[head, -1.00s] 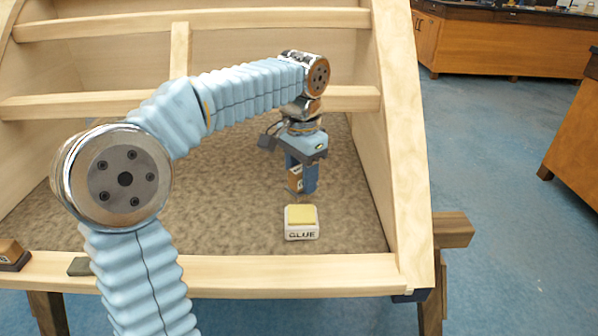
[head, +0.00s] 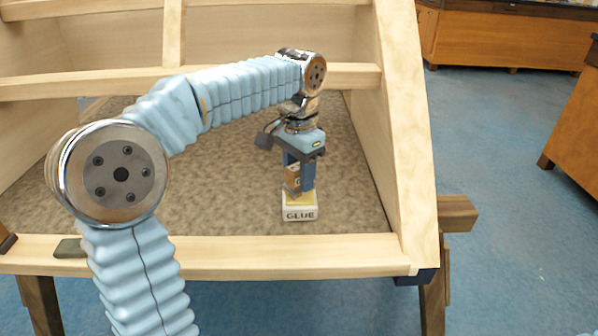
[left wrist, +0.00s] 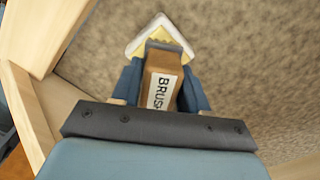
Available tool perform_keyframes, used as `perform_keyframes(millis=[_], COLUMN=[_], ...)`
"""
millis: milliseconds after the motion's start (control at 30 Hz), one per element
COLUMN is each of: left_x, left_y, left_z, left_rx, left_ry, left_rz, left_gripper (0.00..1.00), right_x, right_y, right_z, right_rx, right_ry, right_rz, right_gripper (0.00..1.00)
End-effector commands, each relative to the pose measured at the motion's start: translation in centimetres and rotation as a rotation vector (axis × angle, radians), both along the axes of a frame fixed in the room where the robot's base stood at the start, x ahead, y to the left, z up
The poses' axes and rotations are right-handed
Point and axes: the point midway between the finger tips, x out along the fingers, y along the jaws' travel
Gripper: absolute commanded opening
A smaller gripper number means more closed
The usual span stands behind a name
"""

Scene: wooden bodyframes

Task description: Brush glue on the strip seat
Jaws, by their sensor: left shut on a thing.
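My left gripper (head: 300,185) is shut on a brown wooden brush, which points down. In the left wrist view the brush (left wrist: 162,88) shows its label "BRUSH" between the blue fingers. The white glue pot (head: 300,212), labelled "GLUE" and with a yellow top, stands on the mottled brown floor inside the wooden frame. The brush tip is right at the pot's yellow top; it seems to touch it, but I cannot tell for sure. The pot (left wrist: 134,45) shows partly behind the bristles in the left wrist view. I cannot pick out the strip seat with certainty. My right gripper is not in view.
The wooden bodyframe has a front rail (head: 230,256), a slanted right side post (head: 395,130) and a cross rail (head: 60,87) behind my arm. A small grey-green block (head: 68,248) lies on the front rail at the left. The floor around the pot is clear.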

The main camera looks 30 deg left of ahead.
Motion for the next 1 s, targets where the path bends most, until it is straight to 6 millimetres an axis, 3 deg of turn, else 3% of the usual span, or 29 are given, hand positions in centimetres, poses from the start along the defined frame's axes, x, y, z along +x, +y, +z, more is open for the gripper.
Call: perform_keyframes(millis=[1000], left_x=[0.0], left_y=[0.0], left_z=[-0.94], left_rx=[0.0], left_ry=[0.0], left_rz=[0.0], left_gripper=[0.2], right_x=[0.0], right_y=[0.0], right_z=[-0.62], right_rx=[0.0], right_ry=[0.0], right_rz=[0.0], right_gripper=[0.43])
